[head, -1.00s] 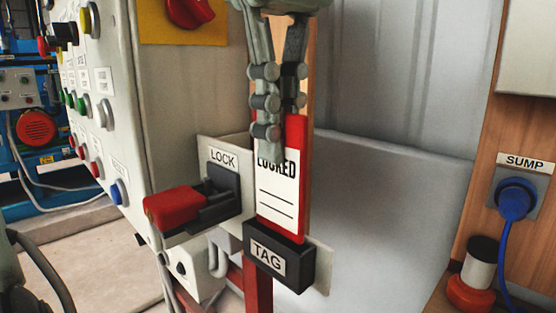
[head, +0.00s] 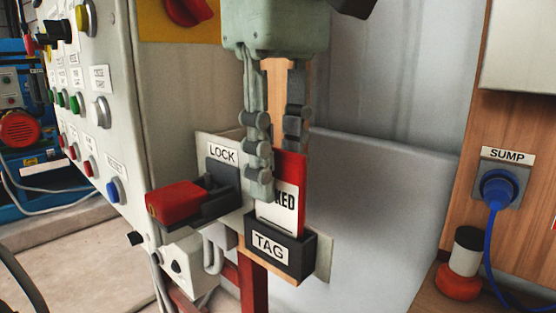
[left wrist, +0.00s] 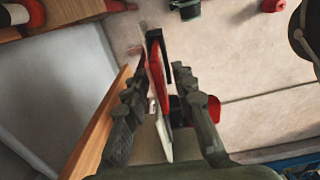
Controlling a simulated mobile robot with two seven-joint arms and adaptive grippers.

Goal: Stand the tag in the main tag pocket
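The red and white tag (head: 285,208) stands upright in the black pocket labelled TAG (head: 298,262). Its lower part is hidden inside the pocket, and a finger covers part of its print. My left gripper (head: 278,172) is above the pocket with its fingers on either side of the tag's upper part. In the left wrist view the tag (left wrist: 157,88) shows edge-on between the spread fingers of that gripper (left wrist: 158,76), with gaps beside it. My right gripper is not in view.
A red and black holder labelled LOCK (head: 185,203) sits just left of the pocket. The button panel (head: 95,110) stands at left. A blue plug (head: 497,188) under the SUMP label and a red-based cylinder (head: 460,280) are at right. The pale wall behind is bare.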

